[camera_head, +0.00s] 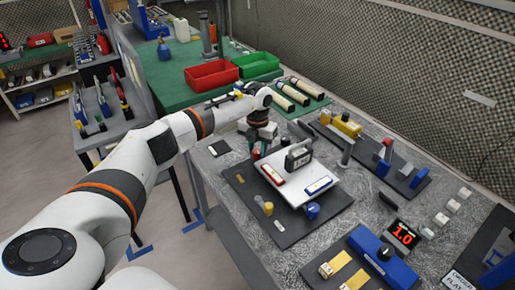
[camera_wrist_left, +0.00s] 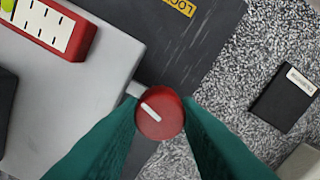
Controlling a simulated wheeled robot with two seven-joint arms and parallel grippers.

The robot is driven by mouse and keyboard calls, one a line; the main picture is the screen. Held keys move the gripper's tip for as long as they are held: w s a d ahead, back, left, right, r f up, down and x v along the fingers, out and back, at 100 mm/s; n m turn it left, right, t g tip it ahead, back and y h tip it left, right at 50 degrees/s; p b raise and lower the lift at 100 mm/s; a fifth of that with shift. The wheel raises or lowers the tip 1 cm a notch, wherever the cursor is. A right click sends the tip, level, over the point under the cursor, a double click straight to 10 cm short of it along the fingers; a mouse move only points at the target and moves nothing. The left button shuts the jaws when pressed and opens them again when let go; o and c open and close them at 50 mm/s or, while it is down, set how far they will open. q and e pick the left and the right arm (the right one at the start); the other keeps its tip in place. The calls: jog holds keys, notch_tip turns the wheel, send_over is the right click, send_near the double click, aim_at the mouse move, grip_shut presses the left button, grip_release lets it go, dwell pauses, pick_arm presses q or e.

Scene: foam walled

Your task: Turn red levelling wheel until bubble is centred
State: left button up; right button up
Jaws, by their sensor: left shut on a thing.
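The red levelling wheel (camera_wrist_left: 168,125) has a white pointer line on its top, slanting from upper left to lower right. It sits at the corner of the pale levelling plate (camera_wrist_left: 105,60). My left gripper (camera_head: 260,146) is lowered over that corner. In the left wrist view its two teal fingers are shut on the wheel's sides. A red spirit level (camera_wrist_left: 75,40) lies on the plate; a green bubble shows at its left end, near the picture's edge. In the head view the red level (camera_head: 271,173) is too small to read. My right gripper is out of view.
A grey instrument (camera_head: 298,156) and a blue-edged level (camera_head: 318,186) stand on the plate. A blue wheel (camera_head: 312,211) and a yellow wheel (camera_head: 268,208) are at its near side. Red (camera_head: 211,76) and green (camera_head: 256,64) bins stand behind. A dark block (camera_wrist_left: 283,98) lies on the speckled table.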

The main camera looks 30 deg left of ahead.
aim_at(257, 150)
pick_arm(q)
jog(key=shift+r, duration=0.1)
jog(key=o, duration=0.7)
notch_tip(257, 150, up, 12)
jog(key=b, duration=0.2)
jog(key=shift+b, duration=0.35)
